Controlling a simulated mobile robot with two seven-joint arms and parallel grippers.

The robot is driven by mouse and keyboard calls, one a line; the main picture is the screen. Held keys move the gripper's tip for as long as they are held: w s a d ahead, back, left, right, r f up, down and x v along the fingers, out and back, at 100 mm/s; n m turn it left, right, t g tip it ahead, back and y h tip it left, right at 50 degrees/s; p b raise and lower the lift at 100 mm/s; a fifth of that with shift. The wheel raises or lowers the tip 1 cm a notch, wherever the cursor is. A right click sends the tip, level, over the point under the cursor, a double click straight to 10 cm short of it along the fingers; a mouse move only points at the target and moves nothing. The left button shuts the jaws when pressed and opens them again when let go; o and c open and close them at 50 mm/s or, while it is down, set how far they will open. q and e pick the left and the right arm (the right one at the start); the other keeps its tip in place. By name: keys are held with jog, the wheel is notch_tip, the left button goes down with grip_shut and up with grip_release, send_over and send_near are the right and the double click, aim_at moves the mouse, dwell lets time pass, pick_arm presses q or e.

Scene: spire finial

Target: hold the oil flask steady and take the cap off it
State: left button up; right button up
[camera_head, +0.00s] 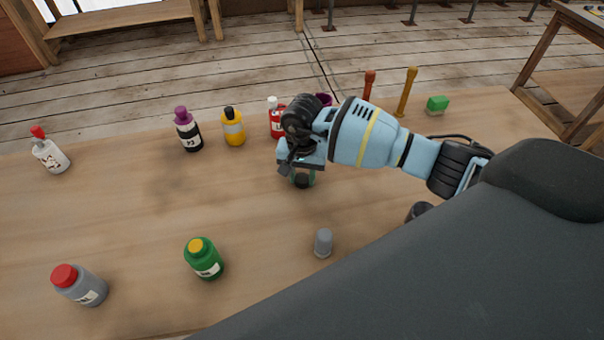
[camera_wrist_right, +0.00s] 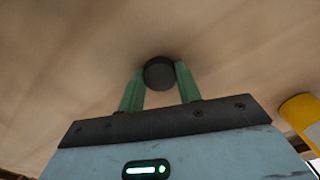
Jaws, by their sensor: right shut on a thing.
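My right gripper (camera_head: 303,179) reaches in from the right over the middle of the table. Its green fingers are closed on a small dark round piece (camera_head: 303,182), which looks like a cap. In the right wrist view the dark piece (camera_wrist_right: 159,73) sits between the fingertips (camera_wrist_right: 160,75), with bare wood behind it. I cannot tell which bottle is the oil flask. A yellow bottle with a black cap (camera_head: 233,128) and a black bottle with a purple cap (camera_head: 189,132) stand beyond the gripper, to its left. My left gripper is not in view.
A red bottle (camera_head: 276,130) is partly hidden behind my right gripper. A green bottle (camera_head: 204,260), a grey bottle (camera_head: 82,285) and a grey small cylinder (camera_head: 323,243) stand nearer. A white bottle (camera_head: 50,155) is far left. The wooden table (camera_head: 130,215) is clear at centre left.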

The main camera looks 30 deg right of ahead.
aim_at(302, 178)
jog(key=shift+f, duration=0.15)
jog(key=o, duration=1.1)
jog(key=shift+r, duration=0.4)
notch_tip(302, 178, up, 12)
jog(key=shift+f, duration=0.15)
